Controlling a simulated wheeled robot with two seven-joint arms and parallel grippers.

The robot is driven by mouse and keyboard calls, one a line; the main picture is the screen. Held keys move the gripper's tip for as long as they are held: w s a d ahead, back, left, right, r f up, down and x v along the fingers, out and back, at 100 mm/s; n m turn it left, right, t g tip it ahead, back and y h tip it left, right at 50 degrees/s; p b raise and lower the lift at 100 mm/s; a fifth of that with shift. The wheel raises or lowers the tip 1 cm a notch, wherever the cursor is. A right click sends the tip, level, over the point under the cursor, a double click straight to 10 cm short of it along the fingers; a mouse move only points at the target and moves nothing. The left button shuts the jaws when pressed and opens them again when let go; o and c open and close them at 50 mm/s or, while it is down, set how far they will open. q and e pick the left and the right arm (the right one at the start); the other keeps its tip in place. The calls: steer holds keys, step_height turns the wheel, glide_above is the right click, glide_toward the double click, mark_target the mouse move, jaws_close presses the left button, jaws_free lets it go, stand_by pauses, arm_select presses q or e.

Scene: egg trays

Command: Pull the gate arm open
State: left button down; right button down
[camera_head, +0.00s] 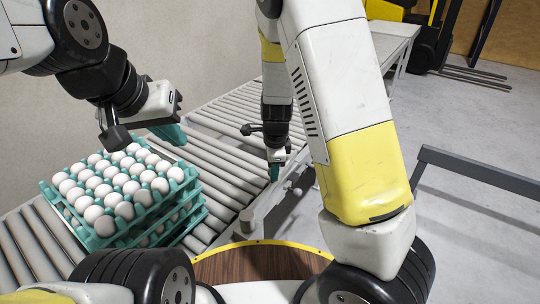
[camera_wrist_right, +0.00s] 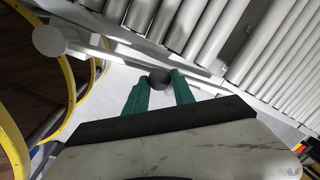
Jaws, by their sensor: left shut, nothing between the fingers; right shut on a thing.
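The gate arm (camera_wrist_right: 120,58) is a pale bar in the right wrist view, running beside the conveyor's edge from a round post (camera_wrist_right: 48,40) to a dark round knob (camera_wrist_right: 159,78). My right gripper (camera_wrist_right: 160,88) has its green fingers on both sides of the knob, shut on it. In the head view this gripper (camera_head: 274,172) is low at the conveyor's near edge, and its fingers hide the knob there. My left gripper (camera_head: 172,134) is shut and empty, beside the back right of the stacked egg trays (camera_head: 155,212).
The roller conveyor (camera_head: 225,150) runs from lower left to upper right, with free rollers right of the trays. White eggs (camera_head: 92,190) fill the top tray. A round wooden top (camera_head: 262,264) stands in front. A grey rail (camera_head: 475,172) and a forklift (camera_head: 432,48) are at right.

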steer(key=c, duration=1.3)
jaws_free()
steer(key=shift+c, duration=0.2)
step_height(320, 180, up, 8)
steer(key=s, duration=0.1)
steer(key=shift+s+f, duration=0.15)
steer(key=shift+s, duration=0.1)
steer(key=s+d+r+n+t+y, duration=0.1)
steer(key=s+d+r+n, duration=0.3)
steer(key=s+r+n, duration=0.5)
steer(key=s+d+r+n+t+y, duration=0.1)
steer(key=s+d+r+n+t, duration=0.2)
steer(key=s+r+n, duration=0.6)
steer(key=shift+s+d+r, duration=0.2)
steer(key=shift+d+r, duration=0.1)
steer(key=shift+d, duration=0.45)
